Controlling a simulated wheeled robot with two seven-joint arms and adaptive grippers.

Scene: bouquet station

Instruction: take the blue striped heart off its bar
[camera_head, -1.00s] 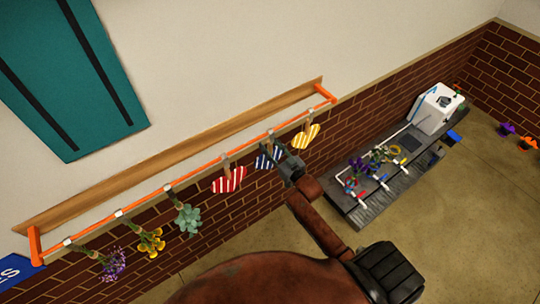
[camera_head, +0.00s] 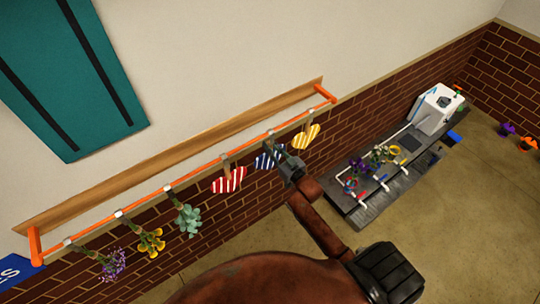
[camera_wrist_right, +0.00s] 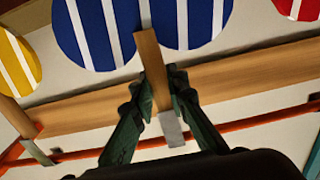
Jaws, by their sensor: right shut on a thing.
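The blue striped heart (camera_head: 268,158), blue with white stripes, hangs below the orange bar (camera_head: 200,156) between the red and yellow hearts. In the right wrist view, the blue heart (camera_wrist_right: 95,35) fills the upper part of the picture, with its wooden stick (camera_wrist_right: 150,60) running down to a grey clip (camera_wrist_right: 172,129). My right gripper (camera_head: 284,158) is shut on that stick; its dark green fingers (camera_wrist_right: 158,90) stand on both sides of it. The clip lines up with the bar (camera_wrist_right: 250,121); I cannot tell whether it still touches. My left gripper is not in view.
The red striped heart (camera_head: 228,180) and yellow striped heart (camera_head: 305,137) hang close on either side. Several plants, including a pale green succulent (camera_head: 188,221), hang farther left. A wooden rail (camera_head: 180,148) runs along the wall behind. A dark bench (camera_head: 365,212) stands right.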

